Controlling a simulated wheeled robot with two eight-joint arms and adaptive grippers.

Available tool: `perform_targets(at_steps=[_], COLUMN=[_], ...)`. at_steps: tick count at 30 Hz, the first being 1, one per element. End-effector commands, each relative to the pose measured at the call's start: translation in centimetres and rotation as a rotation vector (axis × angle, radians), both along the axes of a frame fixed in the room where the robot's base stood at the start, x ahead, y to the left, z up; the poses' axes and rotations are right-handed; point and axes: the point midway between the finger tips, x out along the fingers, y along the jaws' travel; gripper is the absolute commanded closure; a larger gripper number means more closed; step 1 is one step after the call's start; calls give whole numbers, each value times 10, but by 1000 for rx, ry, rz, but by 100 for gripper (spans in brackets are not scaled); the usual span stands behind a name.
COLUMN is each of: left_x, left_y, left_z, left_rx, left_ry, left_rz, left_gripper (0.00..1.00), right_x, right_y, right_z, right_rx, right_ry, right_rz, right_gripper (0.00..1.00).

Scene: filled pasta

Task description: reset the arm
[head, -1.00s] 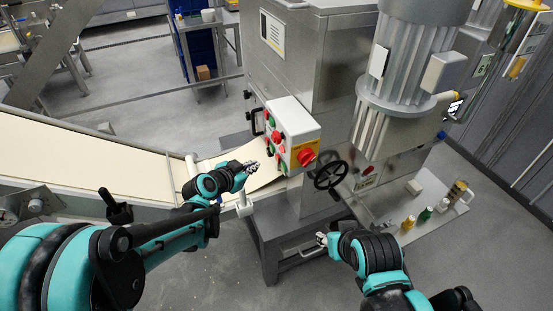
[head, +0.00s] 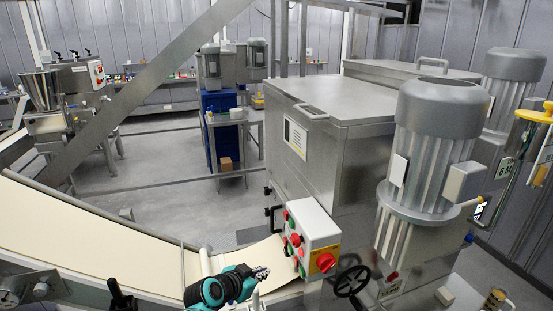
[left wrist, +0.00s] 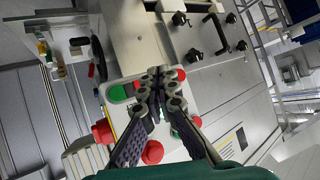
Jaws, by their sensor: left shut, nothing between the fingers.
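My left gripper (head: 262,273) is at the bottom centre of the head view, just in front of and left of the control box (head: 318,228). In the left wrist view the two fingers of my left gripper (left wrist: 155,72) come together at the tips, with nothing held. Behind them the control box shows red buttons, such as a red button (left wrist: 152,152), and a green button (left wrist: 121,92). I cannot tell whether the fingertips touch the box. My right gripper is out of view.
A cream conveyor belt (head: 100,243) runs from the left towards the steel machine (head: 335,135). A black handwheel (head: 352,281) and a large grey motor (head: 430,150) are to the right. A steel table (head: 236,118) stands behind on open floor.

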Motion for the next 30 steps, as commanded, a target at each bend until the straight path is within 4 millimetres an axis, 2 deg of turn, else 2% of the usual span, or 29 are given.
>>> perform_targets(at_steps=[3,8,12,15,18,21,24,30], left_x=[-41,-101,-157,-192,-219,-236,-245,-247], left_y=[22,57,89,111,127,139,144,146], left_z=[11,15,10,3,-4,-10,-13,-13], left_rx=[-3,-4,-4,-7,-9,-12,-13,-16], left_ry=[91,220,314,365,397,415,423,426], left_rz=[80,231,384,494,584,649,682,692], left_gripper=[100,100,100,100,100,100,100,100], right_x=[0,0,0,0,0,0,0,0], right_y=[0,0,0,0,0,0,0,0], right_z=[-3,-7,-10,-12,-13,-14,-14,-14], right_rx=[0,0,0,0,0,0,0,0], right_ry=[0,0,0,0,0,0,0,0], right_rz=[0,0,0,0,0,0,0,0], right_gripper=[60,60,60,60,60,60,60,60])
